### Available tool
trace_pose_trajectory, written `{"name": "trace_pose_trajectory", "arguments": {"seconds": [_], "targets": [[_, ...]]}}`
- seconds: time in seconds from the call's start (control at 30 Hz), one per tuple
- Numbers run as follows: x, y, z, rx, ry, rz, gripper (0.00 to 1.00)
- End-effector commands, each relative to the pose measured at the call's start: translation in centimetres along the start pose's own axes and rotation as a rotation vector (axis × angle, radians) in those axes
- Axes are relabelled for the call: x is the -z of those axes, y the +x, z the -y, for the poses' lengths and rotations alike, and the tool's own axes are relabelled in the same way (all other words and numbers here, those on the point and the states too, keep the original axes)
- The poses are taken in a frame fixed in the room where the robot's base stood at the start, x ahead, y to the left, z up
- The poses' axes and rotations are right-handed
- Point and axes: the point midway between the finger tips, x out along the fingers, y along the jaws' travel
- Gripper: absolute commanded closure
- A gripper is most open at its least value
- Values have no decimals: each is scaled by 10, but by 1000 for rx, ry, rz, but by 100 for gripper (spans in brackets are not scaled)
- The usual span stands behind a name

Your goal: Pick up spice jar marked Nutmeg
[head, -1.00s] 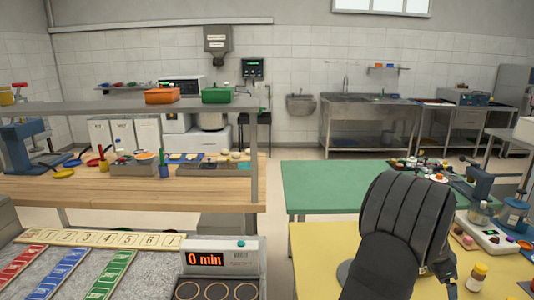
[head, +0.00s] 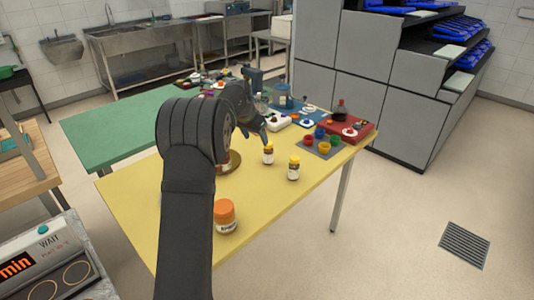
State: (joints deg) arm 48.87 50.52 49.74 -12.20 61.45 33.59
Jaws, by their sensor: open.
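A larger orange-capped jar (head: 225,216) stands nearer me, right beside my arm. The labels are too small to read, so I cannot tell which says Nutmeg. My gripper (head: 262,128) is open, small and partly hidden behind my arm. It appears just behind and above the first yellow-capped jar, apart from the jars.
Behind the jars are coloured cups (head: 324,147) on a grey mat, a red tray (head: 352,129) with a dark bottle, and a blue tray (head: 305,113). A green table (head: 110,130) adjoins at the left.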

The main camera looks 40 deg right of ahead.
Motion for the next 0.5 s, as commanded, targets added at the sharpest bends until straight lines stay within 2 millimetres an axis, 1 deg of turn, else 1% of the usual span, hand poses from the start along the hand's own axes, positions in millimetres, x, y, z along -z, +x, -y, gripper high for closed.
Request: {"name": "trace_pose_trajectory", "arguments": {"seconds": [0.03,0.1,0.2,0.3,0.37,0.43,0.5], "targets": [[18,-2,0,18,-32,-4,36],[36,-7,0,40,-84,-6,36],[55,-13,0,65,-145,-11,36],[65,-17,-1,82,-183,-15,36],[68,-17,-1,86,-196,-16,36],[70,-11,-1,87,-203,-15,36],[69,0,0,87,-204,-14,36]]}}
